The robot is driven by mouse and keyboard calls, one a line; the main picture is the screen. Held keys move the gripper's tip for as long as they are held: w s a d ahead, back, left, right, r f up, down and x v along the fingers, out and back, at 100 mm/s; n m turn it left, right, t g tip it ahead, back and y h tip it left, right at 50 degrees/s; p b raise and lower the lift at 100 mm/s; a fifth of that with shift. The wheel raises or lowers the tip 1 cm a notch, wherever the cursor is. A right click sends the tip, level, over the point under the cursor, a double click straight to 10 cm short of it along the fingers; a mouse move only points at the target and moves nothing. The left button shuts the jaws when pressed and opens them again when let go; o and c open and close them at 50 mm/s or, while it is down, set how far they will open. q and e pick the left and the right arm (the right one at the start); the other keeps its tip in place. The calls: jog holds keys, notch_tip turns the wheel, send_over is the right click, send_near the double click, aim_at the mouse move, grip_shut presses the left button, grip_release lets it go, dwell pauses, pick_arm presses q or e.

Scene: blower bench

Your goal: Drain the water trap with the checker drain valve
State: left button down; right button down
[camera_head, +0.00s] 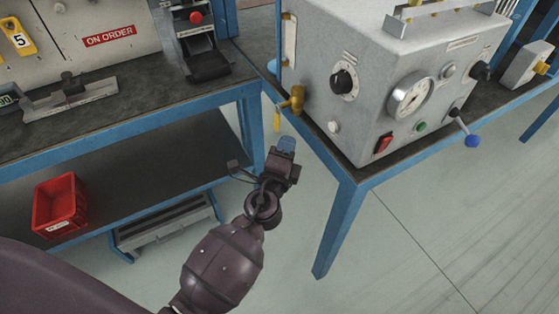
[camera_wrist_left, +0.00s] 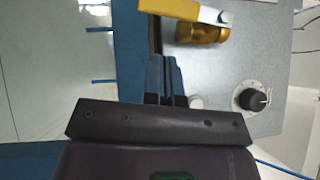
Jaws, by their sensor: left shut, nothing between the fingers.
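The checker (camera_head: 390,65) is a grey box with a dial gauge, on the bench at the right. Its brass drain valve (camera_head: 296,98) sticks out of the left side, with a yellow lever (camera_head: 277,119) hanging down. A clear upright tube with brass ends, probably the water trap (camera_head: 289,40), is above it on the same side. My left gripper (camera_head: 287,144) is shut and empty, just below and apart from the valve. In the left wrist view the shut fingers (camera_wrist_left: 165,75) point toward the yellow lever (camera_wrist_left: 185,10) and the brass valve body (camera_wrist_left: 200,34). My right gripper is not in view.
The checker's front has a black knob (camera_head: 344,82), a gauge (camera_head: 410,95) and a blue-tipped lever (camera_head: 466,132). Blue bench legs (camera_head: 340,230) stand close right of my left gripper. A red bin (camera_head: 60,205) sits on the lower shelf.

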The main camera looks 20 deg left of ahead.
aim_at(277, 122)
pick_arm(q)
jog(key=shift+w+a+r, duration=0.15)
jog(key=shift+w+a, duration=0.35)
jog(key=shift+a, duration=0.25)
jog(key=shift+w+a+r, duration=0.15)
jog(key=shift+w+a, duration=0.3)
jog(key=shift+a, duration=0.25)
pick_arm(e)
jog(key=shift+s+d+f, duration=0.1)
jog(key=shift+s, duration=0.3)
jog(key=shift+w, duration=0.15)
pick_arm(q)
jog(key=shift+f, duration=0.1)
jog(key=shift+w+a+f+m+t+b, duration=0.1)
jog(key=shift+a+f+m+t+b, duration=0.2)
jog(key=shift+b, duration=0.5)
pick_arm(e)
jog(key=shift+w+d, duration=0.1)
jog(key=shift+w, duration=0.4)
